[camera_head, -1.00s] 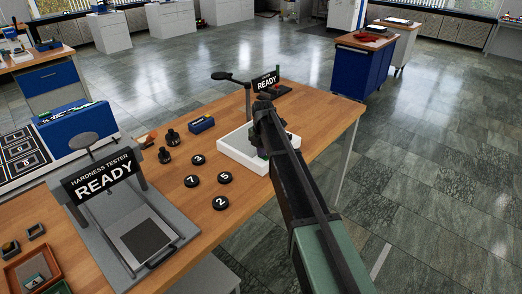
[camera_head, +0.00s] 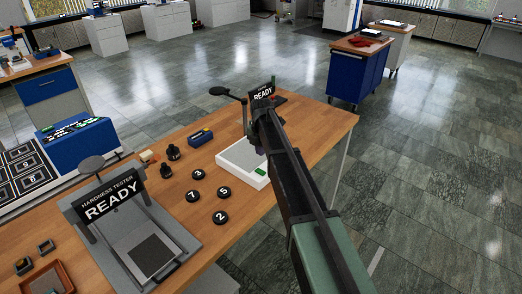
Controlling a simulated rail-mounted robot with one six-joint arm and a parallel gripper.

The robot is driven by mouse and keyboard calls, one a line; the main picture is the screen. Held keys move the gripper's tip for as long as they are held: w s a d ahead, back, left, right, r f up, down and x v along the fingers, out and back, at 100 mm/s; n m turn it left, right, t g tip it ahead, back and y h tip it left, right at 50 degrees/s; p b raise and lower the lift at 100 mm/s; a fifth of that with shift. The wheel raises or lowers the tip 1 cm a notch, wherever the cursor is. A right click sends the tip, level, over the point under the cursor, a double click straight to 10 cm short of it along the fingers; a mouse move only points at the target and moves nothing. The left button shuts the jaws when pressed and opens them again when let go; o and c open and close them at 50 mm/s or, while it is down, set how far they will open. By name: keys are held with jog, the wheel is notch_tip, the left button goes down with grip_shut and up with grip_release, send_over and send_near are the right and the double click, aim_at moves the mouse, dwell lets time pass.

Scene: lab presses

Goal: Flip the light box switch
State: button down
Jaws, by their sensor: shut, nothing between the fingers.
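The light box looks to be the shallow white box (camera_head: 229,168) with a pale grey top, on the wooden bench near its front edge. A small green piece (camera_head: 261,172) at its front right corner may be its switch. My arm crosses the picture from the lower right and covers the right part of the box. My gripper (camera_head: 256,143) is at the arm's far end, over or beside the box's right back side. It is shut and empty, and mostly hidden by the arm. I cannot tell whether it touches the box.
A READY sign device (camera_head: 263,92) stands just behind my arm's end. Numbered black discs (camera_head: 223,192) lie left of the box, with a small blue box (camera_head: 201,137) behind. The hardness tester (camera_head: 150,254) is at left. The bench's right end (camera_head: 325,125) is clear.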

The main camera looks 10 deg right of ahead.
notch_tip(320, 180, up, 5)
jog(key=p, duration=0.3)
send_over(258, 170)
jog(key=s+d, duration=0.1)
jog(key=shift+r, duration=0.1)
jog(key=f+b, duration=0.9)
jog(key=w+a+f+b, duration=0.1)
jog(key=f+b, duration=0.4)
jog(key=shift+w+f, duration=0.1)
